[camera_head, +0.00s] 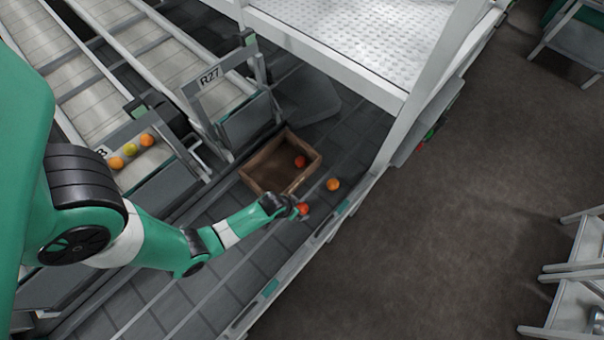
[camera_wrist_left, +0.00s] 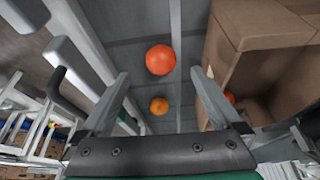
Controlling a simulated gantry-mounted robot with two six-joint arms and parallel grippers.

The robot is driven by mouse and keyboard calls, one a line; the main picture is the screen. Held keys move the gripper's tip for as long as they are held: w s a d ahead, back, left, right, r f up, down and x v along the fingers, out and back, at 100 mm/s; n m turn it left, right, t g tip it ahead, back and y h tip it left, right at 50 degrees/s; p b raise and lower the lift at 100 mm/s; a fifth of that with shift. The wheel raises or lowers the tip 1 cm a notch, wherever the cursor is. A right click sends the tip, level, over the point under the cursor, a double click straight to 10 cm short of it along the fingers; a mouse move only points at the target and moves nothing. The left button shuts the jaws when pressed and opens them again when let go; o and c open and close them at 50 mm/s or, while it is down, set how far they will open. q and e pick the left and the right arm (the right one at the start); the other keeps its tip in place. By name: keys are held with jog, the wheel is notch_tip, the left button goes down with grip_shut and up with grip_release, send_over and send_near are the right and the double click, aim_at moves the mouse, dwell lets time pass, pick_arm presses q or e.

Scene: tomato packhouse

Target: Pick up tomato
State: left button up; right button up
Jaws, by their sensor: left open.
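A red tomato (camera_head: 303,208) lies on the grey slatted surface, right by the tips of my left gripper (camera_head: 294,208). In the left wrist view this red-orange tomato (camera_wrist_left: 160,59) shows centred between the two spread fingers (camera_wrist_left: 159,75); I cannot tell if it is between the tips or just beyond them. The gripper is open and empty. An orange tomato (camera_head: 333,184) lies apart, up and right of the red one; it shows smaller in the left wrist view (camera_wrist_left: 159,106). Another red tomato (camera_head: 300,161) is inside the brown box. My right gripper is not in view.
The brown open box (camera_head: 259,187) stands just above my left gripper; its walls (camera_wrist_left: 262,27) rise close on the right in the left wrist view. Several tomatoes (camera_head: 130,149) sit on a chute end at left. A white frame (camera_head: 395,130) stands at right.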

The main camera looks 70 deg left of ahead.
aim_at(302, 208)
pick_arm(q)
jog(key=shift+w+a+f, duration=0.1)
jog(key=shift+w+f, duration=0.1)
jog(key=shift+f, duration=0.15)
jog(key=b+x, duration=0.2)
jog(key=x, duration=0.1)
jog(key=b+x, duration=0.1)
jog(key=x, duration=0.1)
jog(key=shift+s+f+b, duration=0.25)
jog(key=shift+b, duration=0.05)
jog(key=shift+r, duration=0.1)
jog(key=c, duration=1)
jog(key=shift+r, duration=0.1)
